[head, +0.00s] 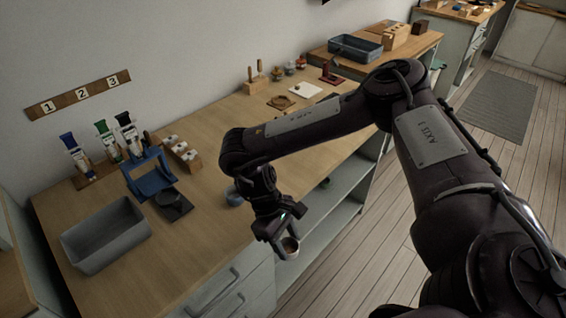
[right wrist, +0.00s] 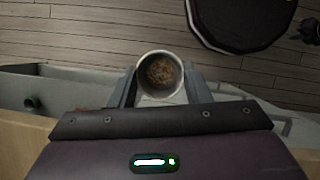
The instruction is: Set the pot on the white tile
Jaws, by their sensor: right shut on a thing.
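The pot (head: 290,247) is a small pale round cup. My right gripper (head: 285,240) is shut on it and holds it upright just beyond the bench's front edge. In the right wrist view, the pot (right wrist: 160,72) sits between the two fingers (right wrist: 160,88), with brown crumbly matter inside. The white tile (head: 306,90) lies flat on the far part of the bench, well behind my right gripper. Nothing stands on the tile. My left gripper is not in view.
A brown mat piece (head: 281,102) and a red stand (head: 331,74) flank the tile. A blue-grey bowl (head: 233,196) is near my gripper.

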